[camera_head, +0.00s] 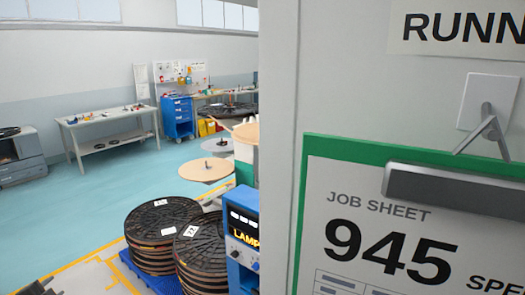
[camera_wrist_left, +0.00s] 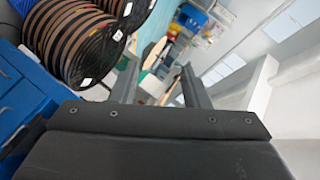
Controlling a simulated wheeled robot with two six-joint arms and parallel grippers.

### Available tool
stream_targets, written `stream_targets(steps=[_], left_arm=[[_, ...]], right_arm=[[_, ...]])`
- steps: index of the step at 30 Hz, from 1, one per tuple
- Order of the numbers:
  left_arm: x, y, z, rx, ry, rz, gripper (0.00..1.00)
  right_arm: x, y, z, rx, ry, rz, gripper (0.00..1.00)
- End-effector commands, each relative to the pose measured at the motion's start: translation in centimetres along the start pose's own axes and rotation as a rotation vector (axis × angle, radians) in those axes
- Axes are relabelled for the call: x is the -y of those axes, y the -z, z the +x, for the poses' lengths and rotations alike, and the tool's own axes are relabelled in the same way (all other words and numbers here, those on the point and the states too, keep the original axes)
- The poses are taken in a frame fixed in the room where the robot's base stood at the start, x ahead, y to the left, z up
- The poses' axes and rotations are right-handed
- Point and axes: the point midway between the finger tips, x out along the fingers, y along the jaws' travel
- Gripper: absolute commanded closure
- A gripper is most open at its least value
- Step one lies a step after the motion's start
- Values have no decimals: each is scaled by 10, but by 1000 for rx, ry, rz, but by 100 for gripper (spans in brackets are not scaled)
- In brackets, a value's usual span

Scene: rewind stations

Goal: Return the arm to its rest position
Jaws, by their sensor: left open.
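My left gripper (camera_head: 37,286) shows only as a small dark piece at the bottom left edge of the head view. In the left wrist view my left gripper (camera_wrist_left: 165,68) has its two dark fingers apart, with nothing between them but the distant room. The rest of my left arm is out of the head view. My right gripper is in neither view.
A white panel (camera_head: 281,120) with a green-edged job sheet (camera_head: 345,215) fills the right side, very close. Dark reel stacks (camera_head: 160,225) stand on a blue pallet, beside a blue control box (camera_head: 242,235). A grey table (camera_head: 105,122) stands farther back. Turquoise floor (camera_head: 80,210) at left is clear.

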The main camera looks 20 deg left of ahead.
Motion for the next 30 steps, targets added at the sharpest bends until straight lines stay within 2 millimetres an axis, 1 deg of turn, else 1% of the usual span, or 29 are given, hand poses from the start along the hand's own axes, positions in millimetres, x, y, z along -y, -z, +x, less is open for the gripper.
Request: stream_targets(steps=[1, 2, 3, 5, 6, 8, 9, 11, 12, 14, 15, 16, 17, 18, 20, 21, 23, 24, 26, 27, 29, 30], left_arm=[[-11, -39, -13, 88, -22, 7, 58], [-17, -60, -21, 139, -32, 10, 58], [-23, -87, -33, 206, -46, 15, 58], [-32, -127, -53, 306, -65, 24, 58], [-37, -152, -67, 370, -77, 30, 58], [-43, -188, -90, 462, -94, 40, 58], [-46, -210, -106, 522, -105, 46, 58], [-50, -241, -130, 607, -120, 57, 58], [-52, -260, -147, 662, -129, 64, 58], [-54, -287, -174, 744, -142, 76, 58], [-74, -292, -181, 763, -163, 59, 58], [-99, -288, -182, 756, -185, 33, 58], [-119, -286, -185, 756, -204, 14, 58], [-144, -284, -190, 757, -228, -10, 58], [-184, -279, -198, 759, -267, -49, 58], [-212, -275, -205, 760, -294, -75, 58], [-253, -266, -215, 762, -336, -116, 58], [-282, -258, -223, 762, -364, -144, 58], [-324, -245, -236, 763, -408, -188, 58], [-352, -235, -245, 764, -437, -217, 58], [-393, -217, -260, 764, -481, -261, 58], [-419, -205, -269, 764, -509, -289, 58]], right_arm=[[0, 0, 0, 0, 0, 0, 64], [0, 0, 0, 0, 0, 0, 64], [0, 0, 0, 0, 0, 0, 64], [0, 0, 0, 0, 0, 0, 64], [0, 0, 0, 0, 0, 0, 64], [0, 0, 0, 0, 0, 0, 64], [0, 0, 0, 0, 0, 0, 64], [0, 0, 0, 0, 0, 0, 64], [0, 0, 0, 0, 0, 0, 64], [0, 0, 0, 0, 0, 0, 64], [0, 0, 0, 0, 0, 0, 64], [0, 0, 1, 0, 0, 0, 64], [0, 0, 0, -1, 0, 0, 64], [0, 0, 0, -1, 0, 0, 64], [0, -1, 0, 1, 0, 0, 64], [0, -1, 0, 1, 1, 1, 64], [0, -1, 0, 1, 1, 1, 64], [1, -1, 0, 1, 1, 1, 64], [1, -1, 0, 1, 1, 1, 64], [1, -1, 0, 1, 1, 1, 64], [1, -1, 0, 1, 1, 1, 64], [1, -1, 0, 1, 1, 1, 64]])
